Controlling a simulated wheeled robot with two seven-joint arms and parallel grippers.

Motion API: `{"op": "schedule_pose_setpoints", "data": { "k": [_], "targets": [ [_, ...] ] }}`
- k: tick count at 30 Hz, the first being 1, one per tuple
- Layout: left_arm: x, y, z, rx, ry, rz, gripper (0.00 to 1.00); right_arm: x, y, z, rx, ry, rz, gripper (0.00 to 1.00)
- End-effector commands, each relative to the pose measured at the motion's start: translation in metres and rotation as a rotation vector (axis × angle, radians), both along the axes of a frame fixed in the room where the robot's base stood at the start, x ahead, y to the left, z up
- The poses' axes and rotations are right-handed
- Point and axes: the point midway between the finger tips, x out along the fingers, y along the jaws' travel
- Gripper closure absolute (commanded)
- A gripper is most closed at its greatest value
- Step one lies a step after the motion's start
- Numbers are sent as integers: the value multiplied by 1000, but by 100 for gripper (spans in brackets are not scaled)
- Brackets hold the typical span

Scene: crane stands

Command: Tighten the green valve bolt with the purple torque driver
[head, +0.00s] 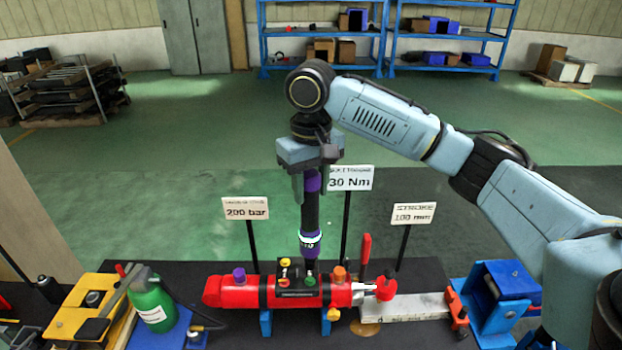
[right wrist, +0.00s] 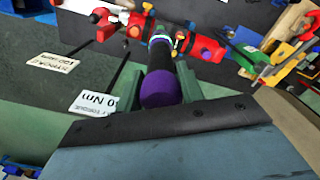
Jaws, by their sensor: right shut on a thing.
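My right gripper (head: 311,182) is shut on the purple torque driver (head: 310,212), a black shaft with purple bands and a lit ring near its lower end. The driver hangs upright, tip down, over the black valve block on the red cylinder (head: 222,291). Its tip is at or just above the block's top; I cannot tell whether it touches. The green valve bolt is small and mostly hidden near the tip. In the right wrist view the driver's purple end (right wrist: 160,90) sits between the fingers, with the red cylinder (right wrist: 205,50) beyond. My left gripper is out of view.
Signs on posts read 200 bar (head: 246,209), 30 Nm (head: 350,178) and 100 mm (head: 414,213) behind the cylinder. A green bottle (head: 151,303) and a yellow tray (head: 70,323) stand left. A blue vise-like block (head: 507,280) stands right.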

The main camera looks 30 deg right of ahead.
Motion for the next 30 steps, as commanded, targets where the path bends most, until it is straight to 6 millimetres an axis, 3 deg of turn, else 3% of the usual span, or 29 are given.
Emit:
{"op": "schedule_pose_setpoints", "data": {
  "k": [15, 30],
  "targets": [
    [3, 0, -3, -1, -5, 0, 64, 0, 0, -34, 2, -4, 0, 100],
    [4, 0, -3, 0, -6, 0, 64, 1, 0, -37, 2, -5, 0, 100]
  ]
}}
